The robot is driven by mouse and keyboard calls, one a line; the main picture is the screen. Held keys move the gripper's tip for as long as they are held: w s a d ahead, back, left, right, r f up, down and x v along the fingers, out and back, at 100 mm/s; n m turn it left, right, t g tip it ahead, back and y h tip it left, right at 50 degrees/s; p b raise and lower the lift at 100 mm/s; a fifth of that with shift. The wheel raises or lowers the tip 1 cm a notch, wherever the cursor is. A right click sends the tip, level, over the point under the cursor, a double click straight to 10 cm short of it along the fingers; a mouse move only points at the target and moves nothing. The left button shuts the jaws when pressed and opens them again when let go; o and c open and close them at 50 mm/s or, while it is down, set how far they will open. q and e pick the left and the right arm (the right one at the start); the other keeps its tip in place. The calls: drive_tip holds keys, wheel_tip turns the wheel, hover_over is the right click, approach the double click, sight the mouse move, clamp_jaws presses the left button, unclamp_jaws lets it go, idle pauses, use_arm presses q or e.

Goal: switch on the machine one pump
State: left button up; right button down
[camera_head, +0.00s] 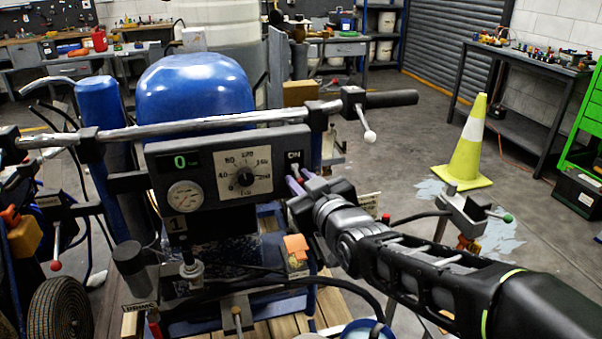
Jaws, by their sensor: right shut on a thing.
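The machine one control panel (215,198) is a dark grey box below the chrome handlebar. My left gripper is out of view.
The handlebar (220,130) with lever grips crosses above the panel. A blue tank (195,88) stands behind it. Hoses and a wheel (60,310) are at the lower left. A yellow cone (466,145) stands on open floor at the right.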

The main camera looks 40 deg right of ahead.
wheel_tip(320, 180, up, 3)
drive_tip(key=g+y+p, duration=0.1)
drive_tip(key=g+p, duration=0.2)
drive_tip(key=p, duration=0.3)
drive_tip(key=g+y+p, duration=0.1)
drive_tip(key=g+p, duration=0.3)
drive_tip(key=p, duration=0.2)
drive_tip(key=shift+a, duration=0.15)
drive_tip(key=shift+f+g+y+p, duration=0.1)
drive_tip(key=shift+g+y+p, duration=0.2)
drive_tip(key=shift+g+p, duration=0.45)
drive_tip(key=c, duration=1.4)
unclamp_jaws()
drive_tip(key=shift+w, duration=0.1)
drive_tip(key=shift+o, duration=0.2)
